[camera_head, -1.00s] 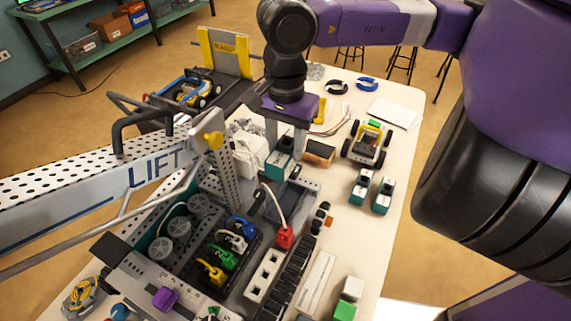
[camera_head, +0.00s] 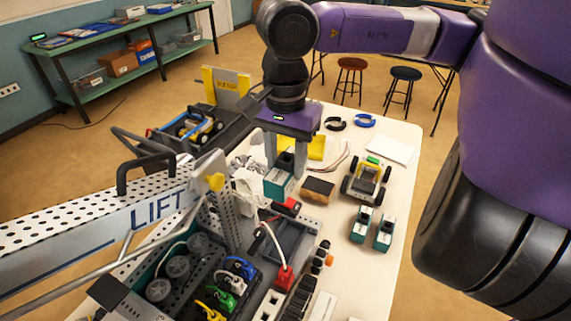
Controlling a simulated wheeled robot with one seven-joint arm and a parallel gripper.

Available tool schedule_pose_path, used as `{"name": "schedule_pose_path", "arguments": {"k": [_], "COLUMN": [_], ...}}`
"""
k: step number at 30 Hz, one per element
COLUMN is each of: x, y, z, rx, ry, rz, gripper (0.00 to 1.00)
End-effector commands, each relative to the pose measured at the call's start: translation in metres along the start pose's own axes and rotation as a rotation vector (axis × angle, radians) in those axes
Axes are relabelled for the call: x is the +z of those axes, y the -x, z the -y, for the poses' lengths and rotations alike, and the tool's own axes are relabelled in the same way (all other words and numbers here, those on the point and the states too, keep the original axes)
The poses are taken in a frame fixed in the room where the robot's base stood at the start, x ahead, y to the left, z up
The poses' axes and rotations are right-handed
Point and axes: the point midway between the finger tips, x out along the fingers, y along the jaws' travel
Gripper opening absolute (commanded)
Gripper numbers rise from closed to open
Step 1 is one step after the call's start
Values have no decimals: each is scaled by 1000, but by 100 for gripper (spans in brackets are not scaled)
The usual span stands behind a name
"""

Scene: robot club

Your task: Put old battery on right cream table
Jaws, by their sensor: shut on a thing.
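My gripper (camera_head: 286,158) points down over the cream table (camera_head: 402,150). It is shut on a teal and black battery (camera_head: 277,184), held between the two grey fingers. The battery appears to be above the tabletop, though its exact height is hard to tell. Two similar teal and dark blocks (camera_head: 361,224) stand on the cream table to the right. I cannot tell whether this cream table is the right one; no other cream table shows clearly.
A small rover (camera_head: 366,184), a brown-topped block (camera_head: 317,191) and a white sheet (camera_head: 391,150) lie on the table. The LIFT frame (camera_head: 150,215) and a grey tray (camera_head: 290,242) crowd the front left. Bare tabletop shows at the right edge.

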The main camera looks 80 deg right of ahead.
Motion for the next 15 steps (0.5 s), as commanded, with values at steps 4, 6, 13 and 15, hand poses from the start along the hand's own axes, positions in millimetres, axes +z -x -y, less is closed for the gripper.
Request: {"name": "schedule_pose_path", "arguments": {"k": [4, 6, 13, 15], "x": [0, 0, 0, 0], "y": [9, 13, 25, 28], "z": [0, 0, 0, 0], "rx": [-1, -2, -1, -2], "ry": [0, 0, 0, 0], "rz": [-1, -1, -1, -1], "gripper": [0, 0, 0, 0]}}
